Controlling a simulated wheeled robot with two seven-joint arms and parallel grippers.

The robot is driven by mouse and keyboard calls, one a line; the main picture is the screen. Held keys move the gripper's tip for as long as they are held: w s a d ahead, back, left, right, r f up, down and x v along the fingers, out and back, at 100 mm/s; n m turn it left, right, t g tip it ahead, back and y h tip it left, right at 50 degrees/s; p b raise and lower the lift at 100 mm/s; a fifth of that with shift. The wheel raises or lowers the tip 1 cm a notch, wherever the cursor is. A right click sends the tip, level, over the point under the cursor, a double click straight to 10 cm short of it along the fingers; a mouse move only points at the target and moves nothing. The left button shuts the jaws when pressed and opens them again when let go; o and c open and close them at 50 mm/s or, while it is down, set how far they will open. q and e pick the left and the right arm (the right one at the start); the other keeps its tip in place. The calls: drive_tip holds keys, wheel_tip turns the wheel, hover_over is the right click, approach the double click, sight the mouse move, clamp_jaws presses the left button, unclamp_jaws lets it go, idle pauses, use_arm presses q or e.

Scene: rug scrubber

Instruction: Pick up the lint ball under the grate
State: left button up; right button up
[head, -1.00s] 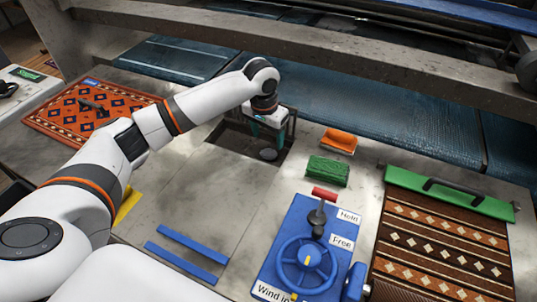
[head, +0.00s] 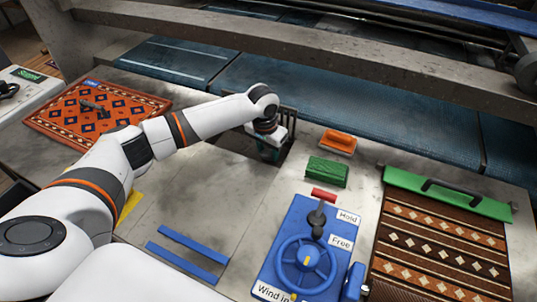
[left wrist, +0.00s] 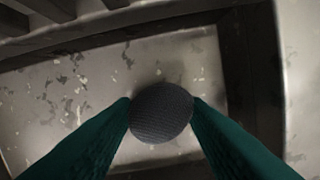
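The lint ball (left wrist: 160,112) is a dark grey, rough round lump. In the left wrist view it sits between the two teal fingertips of my left gripper (left wrist: 161,101), and both fingers meet its sides. In the head view my left gripper (head: 269,152) reaches down into the dark rectangular pit (head: 233,141); the ball is hidden there by the gripper. The grate (head: 287,115) stands raised at the pit's far edge, behind the gripper, and is partly covered by it. My right gripper is not in view.
Right of the pit lie an orange brush (head: 338,142) and a green brush (head: 327,171). A blue wheel panel (head: 307,250) and a brown rug (head: 440,240) are nearer. A patterned rug (head: 95,112) lies left. A beam (head: 330,55) crosses behind.

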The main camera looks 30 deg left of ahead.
use_arm(q)
drive_tip(key=c, duration=0.4)
drive_tip(key=shift+o, duration=0.2)
drive_tip(key=shift+r, duration=0.1)
